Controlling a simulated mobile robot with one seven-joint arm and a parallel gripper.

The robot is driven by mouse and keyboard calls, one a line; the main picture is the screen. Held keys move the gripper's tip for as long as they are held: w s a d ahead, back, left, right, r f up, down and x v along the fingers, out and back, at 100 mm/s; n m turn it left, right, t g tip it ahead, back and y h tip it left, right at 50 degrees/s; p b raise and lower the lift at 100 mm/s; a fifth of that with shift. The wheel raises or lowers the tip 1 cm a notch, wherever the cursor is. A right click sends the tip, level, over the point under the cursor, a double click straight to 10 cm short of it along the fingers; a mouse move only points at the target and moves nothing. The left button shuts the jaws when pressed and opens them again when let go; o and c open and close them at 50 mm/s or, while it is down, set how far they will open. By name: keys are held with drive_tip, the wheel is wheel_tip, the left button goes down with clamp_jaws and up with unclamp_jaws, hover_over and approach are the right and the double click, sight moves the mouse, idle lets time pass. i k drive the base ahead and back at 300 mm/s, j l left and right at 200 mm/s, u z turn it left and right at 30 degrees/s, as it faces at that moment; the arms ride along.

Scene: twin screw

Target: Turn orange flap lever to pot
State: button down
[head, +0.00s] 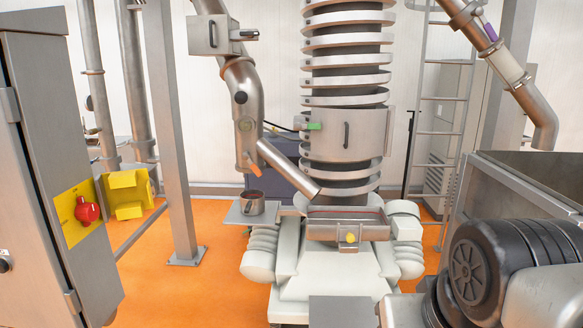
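The orange flap lever (255,172) is a small bar on the lower part of a steel pipe (244,110), left of centre in the head view. It slants down and to the right from its pivot. At the lever, a branch pipe (290,169) slopes down right to the base of the spiral tower. A small steel pot (252,203) with a dark inside stands on a grey shelf (236,215) below the lever, apart from it. My gripper is not in view.
A grey cabinet (50,170) with a red knob (88,211) on yellow is at left, near a steel post (172,130). Orange floor (185,285) is free between cabinet and machine.

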sight(245, 155)
drive_tip(key=i+j, duration=1.6)
drive_tip(key=i, duration=0.1)
